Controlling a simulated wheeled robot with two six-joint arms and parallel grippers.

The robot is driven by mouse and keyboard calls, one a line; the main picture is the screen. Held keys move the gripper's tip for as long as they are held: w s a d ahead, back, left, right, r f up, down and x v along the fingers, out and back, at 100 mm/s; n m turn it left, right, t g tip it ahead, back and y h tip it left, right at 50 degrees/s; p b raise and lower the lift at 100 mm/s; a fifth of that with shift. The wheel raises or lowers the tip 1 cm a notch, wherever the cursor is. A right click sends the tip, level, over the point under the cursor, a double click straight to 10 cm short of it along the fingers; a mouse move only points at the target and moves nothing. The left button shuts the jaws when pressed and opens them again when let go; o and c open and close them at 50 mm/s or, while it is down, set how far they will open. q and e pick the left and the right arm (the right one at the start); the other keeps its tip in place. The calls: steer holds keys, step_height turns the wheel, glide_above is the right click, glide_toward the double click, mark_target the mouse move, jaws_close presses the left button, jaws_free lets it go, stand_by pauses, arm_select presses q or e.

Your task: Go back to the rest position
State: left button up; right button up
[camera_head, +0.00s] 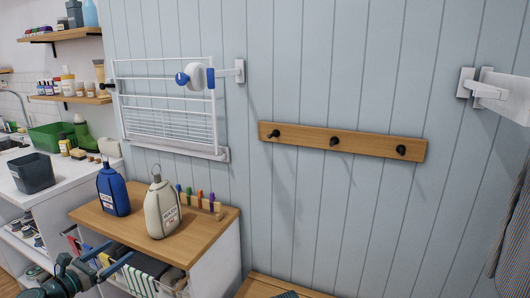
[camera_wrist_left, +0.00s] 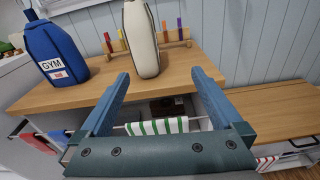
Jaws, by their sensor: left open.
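My left gripper (camera_head: 108,262) is at the lower left of the head view, in front of the wooden-topped cabinet. It also shows in the left wrist view (camera_wrist_left: 160,88), with its two blue fingers wide apart and nothing between them. A blue bottle marked GYM (camera_wrist_left: 55,52) and a cream bottle (camera_wrist_left: 141,40) stand upright on the cabinet top, beyond the fingertips. In the head view the blue bottle (camera_head: 114,190) is left of the cream bottle (camera_head: 162,207). My right gripper is in neither view.
The cabinet top (camera_head: 215,228) has a small rack with coloured pegs (camera_head: 199,199) behind the bottles. A white drying rack (camera_head: 165,105) and a wooden hook rail (camera_head: 342,142) are on the wall. A lower wooden bench (camera_head: 272,288) is at right.

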arm_select(q)
steer(key=s+d+f+m+g+h+p, duration=0.15)
steer(key=d+m+g+p, duration=0.55)
steer(key=d, duration=0.7)
steer(key=s+d+f+m+g+p, duration=0.2)
steer(key=d+f+m+g, duration=0.15)
steer(key=d+m, duration=0.85)
steer(key=s+d+r+m+g+y+p, duration=0.3)
steer(key=s+d+m+g+y+p, duration=0.2)
steer(key=s+d+m+y+p, duration=0.4)
steer(key=s+d+m, duration=0.2)
steer(key=s+m, duration=0.2)
steer(key=m, duration=0.2)
steer(key=shift+s+d+g, duration=0.3)
steer(key=shift+d+g, duration=0.05)
